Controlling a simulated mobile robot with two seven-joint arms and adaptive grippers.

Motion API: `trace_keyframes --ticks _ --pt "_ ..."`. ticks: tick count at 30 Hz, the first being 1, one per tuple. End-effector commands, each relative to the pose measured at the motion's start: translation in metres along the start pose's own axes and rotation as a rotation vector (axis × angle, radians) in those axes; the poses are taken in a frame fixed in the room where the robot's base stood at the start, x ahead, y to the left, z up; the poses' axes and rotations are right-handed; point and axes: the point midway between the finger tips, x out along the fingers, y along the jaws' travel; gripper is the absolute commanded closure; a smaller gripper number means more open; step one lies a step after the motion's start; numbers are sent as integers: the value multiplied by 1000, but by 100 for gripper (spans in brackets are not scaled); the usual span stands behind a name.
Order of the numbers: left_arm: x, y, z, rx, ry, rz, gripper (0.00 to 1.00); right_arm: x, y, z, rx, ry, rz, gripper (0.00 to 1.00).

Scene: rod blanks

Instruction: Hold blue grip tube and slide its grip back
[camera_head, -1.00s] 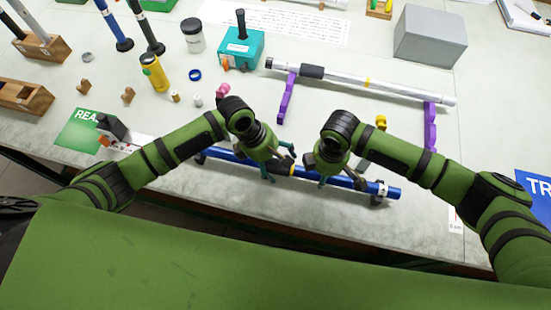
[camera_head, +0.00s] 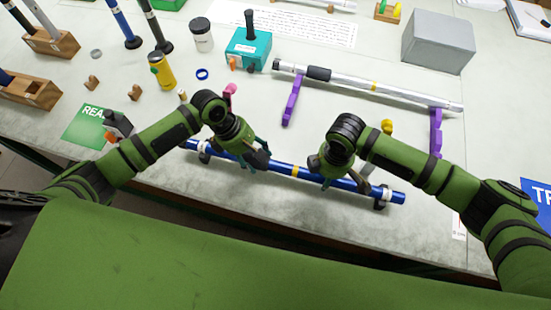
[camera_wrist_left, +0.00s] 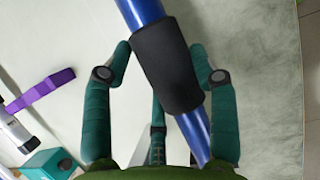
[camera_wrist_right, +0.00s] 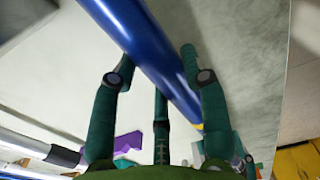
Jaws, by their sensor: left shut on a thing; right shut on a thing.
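The blue tube (camera_head: 312,174) lies slantwise near the table's front edge, with a yellow band (camera_head: 295,171) bare on its middle. Its black grip (camera_head: 259,159) sits left of the band. My left gripper (camera_head: 249,166) is shut on the black grip, which also shows between its fingers in the left wrist view (camera_wrist_left: 168,66). My right gripper (camera_head: 345,184) is shut on the bare blue tube right of the band. The blue tube runs between its fingers in the right wrist view (camera_wrist_right: 153,57).
Dark supports (camera_head: 381,203) stand under the blue tube near its ends. Behind it, a silver tube (camera_head: 400,90) with a black grip rests on purple stands (camera_head: 292,100). A teal box (camera_head: 248,48) and grey box (camera_head: 438,42) stand farther back. A green mat (camera_head: 88,126) lies left.

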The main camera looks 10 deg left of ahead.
Motion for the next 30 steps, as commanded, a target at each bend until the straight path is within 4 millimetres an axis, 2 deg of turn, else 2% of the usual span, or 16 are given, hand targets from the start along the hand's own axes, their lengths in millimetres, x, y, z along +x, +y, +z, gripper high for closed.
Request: trace_keyframes --ticks 1,3,7,12,20,21,22,30 --pt "-4 -2 -22 -7 19 -3 100 0 -2 0 -1 -3 -5 91" --pt "-12 -2 -39 -7 19 -3 100 0 -2 0 -1 -3 -5 91" --pt "-22 -2 -62 -4 18 -3 100 0 -2 0 -1 -3 -6 91" --pt "-26 -2 -72 -1 17 -3 100 0 -2 0 -2 -3 -6 90" --pt "-27 -2 -73 -2 18 -4 100 1 -2 2 -2 -6 -5 90" --pt "-27 -2 -73 -2 18 -4 25 1 -2 2 -1 -6 -5 90" --pt "-27 -2 -73 -2 18 -4 15 1 -2 2 -1 -6 -5 90" --pt "-27 -1 -69 0 10 -1 15 1 -1 2 -1 -6 -4 90"
